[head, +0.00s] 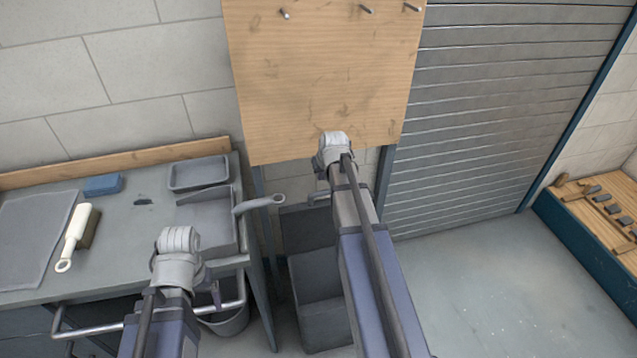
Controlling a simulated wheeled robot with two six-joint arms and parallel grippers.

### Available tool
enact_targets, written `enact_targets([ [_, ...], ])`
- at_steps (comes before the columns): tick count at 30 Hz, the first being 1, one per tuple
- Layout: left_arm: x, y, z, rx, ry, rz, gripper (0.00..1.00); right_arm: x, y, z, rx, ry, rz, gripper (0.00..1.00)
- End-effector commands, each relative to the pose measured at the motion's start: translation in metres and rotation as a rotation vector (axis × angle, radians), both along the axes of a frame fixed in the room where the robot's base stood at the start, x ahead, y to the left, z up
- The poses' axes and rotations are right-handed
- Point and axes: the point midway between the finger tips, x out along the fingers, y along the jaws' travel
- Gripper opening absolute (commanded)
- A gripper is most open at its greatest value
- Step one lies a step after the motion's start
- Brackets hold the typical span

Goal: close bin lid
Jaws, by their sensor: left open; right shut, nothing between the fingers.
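The grey bin (322,308) stands on the floor below the wooden board, right of the workbench. Its dark lid (305,226) is raised, standing upright at the back, and the bin mouth is open. My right arm crosses in front of the bin and hides its right side. My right gripper (318,197) is shut and empty, just above the lid's top edge in the picture; whether it touches the lid I cannot tell. My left gripper (214,292) is open and mostly hidden behind its wrist, in front of the bench, left of the bin.
The workbench (120,275) holds a dustpan (208,222), tray (198,173), brush (76,237), blue sponge (103,184) and grey mat (36,235). A rail (90,331) runs along its front, with a bucket (230,320) below. Clear floor (470,280) lies right.

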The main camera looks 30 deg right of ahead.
Motion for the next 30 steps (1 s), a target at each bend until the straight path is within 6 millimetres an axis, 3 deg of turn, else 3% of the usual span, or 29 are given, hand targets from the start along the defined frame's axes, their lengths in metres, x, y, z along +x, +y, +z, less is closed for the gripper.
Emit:
enact_targets([
  [8,0.000,0.000,-0.016,0.000,0.000,0.000,0.87,0.007,-0.001,-0.016,0.000,0.001,0.001,0.00],
  [24,0.000,0.000,-0.084,0.000,0.000,0.000,0.87,0.041,-0.009,-0.084,0.001,0.001,0.001,0.00],
  [30,0.000,0.000,-0.089,0.000,0.000,0.000,0.87,0.045,-0.010,-0.089,0.001,0.001,0.001,0.00],
])
